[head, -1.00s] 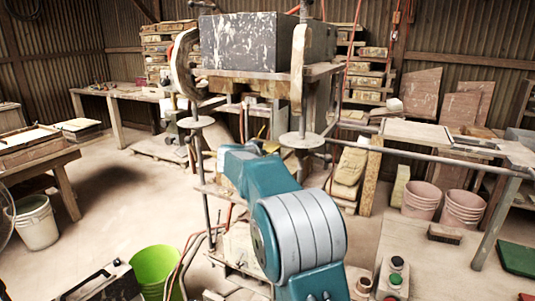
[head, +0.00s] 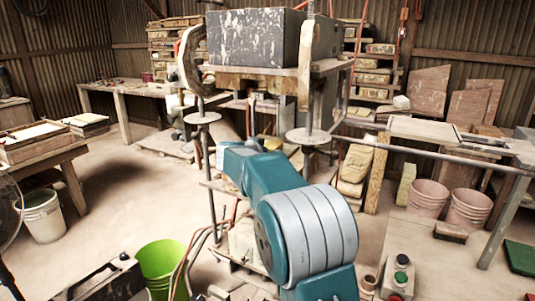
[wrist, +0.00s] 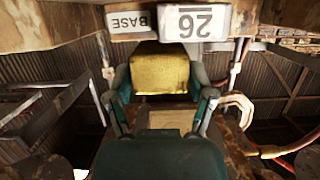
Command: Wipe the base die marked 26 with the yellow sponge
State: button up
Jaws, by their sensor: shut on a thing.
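The yellow sponge (wrist: 160,72) shows in the middle of the wrist view, held between the two fingers of my gripper (wrist: 162,97). The fingers are shut on its sides. Above the sponge in this view is a white label with an upside-down 26 (wrist: 195,22), and a smaller plate reading BASE (wrist: 131,20) is left of it. They sit along the edge of a worn brownish slab at the top of the view. Whether the sponge touches any surface there cannot be told. In the head view my arm reaches towards the press, and the gripper and sponge cannot be made out.
The press frame carries a dark, paint-chipped block (head: 257,38) on top, with posts and round discs at its sides. A green bucket (head: 163,268) and hoses stand at its lower left. A control box with buttons (head: 400,270) is at the lower right. Open floor lies to the left.

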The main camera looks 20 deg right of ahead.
jog(key=shift+r, duration=0.35)
jog(key=shift+r, duration=0.1)
jog(key=shift+a+r, duration=0.1)
jog(key=shift+r, duration=0.8)
jog(key=s+a, duration=1)
jog(key=a, duration=0.3)
jog(key=shift+s+a, duration=0.15)
jog(key=shift+s, duration=0.1)
jog(key=shift+s, duration=0.1)
dwell(0.6)
